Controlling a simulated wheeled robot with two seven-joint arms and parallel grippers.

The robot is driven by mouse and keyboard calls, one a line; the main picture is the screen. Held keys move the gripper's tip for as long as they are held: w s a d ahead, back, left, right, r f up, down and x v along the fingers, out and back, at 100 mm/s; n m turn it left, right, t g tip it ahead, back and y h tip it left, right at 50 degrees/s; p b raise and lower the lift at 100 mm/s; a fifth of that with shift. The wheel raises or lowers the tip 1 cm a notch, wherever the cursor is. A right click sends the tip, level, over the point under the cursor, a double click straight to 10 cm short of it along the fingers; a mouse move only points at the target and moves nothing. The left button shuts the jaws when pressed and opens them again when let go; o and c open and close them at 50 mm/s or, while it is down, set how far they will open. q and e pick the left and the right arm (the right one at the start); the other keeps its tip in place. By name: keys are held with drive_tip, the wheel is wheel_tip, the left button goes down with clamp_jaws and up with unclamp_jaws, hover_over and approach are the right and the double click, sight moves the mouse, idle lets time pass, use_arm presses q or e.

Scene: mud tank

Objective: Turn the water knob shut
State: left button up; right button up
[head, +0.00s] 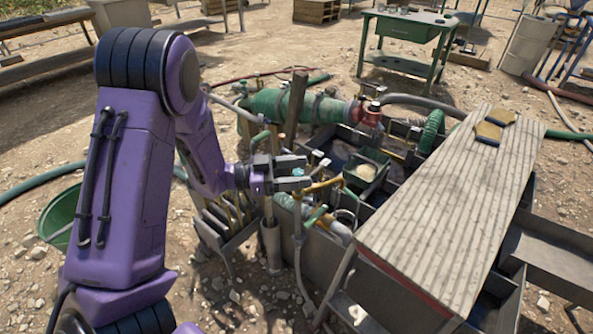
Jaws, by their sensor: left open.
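My left gripper (298,174) is at the near left edge of the mud tank, its two grey fingers apart and pointing right. A small teal piece (298,172) shows between or just behind the fingers; it may be the water knob, but it is too small to tell, and I cannot tell if the fingers touch it. A brass-coloured pipe (325,186) is just right of the fingertips. A green handle (316,216) sits below it. A red fitting (369,113) stands farther back on the tank. My right gripper is out of view.
A green pump cylinder (290,104) lies behind the gripper. A green bucket (62,215) stands at left. A green table (408,30) is at the back. Stony ground surrounds the tank.

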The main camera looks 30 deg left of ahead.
use_arm(q)
drive_tip(key=shift+s+d+r, duration=0.15)
drive_tip(key=shift+s+d, duration=0.1)
drive_tip(key=shift+s, duration=0.15)
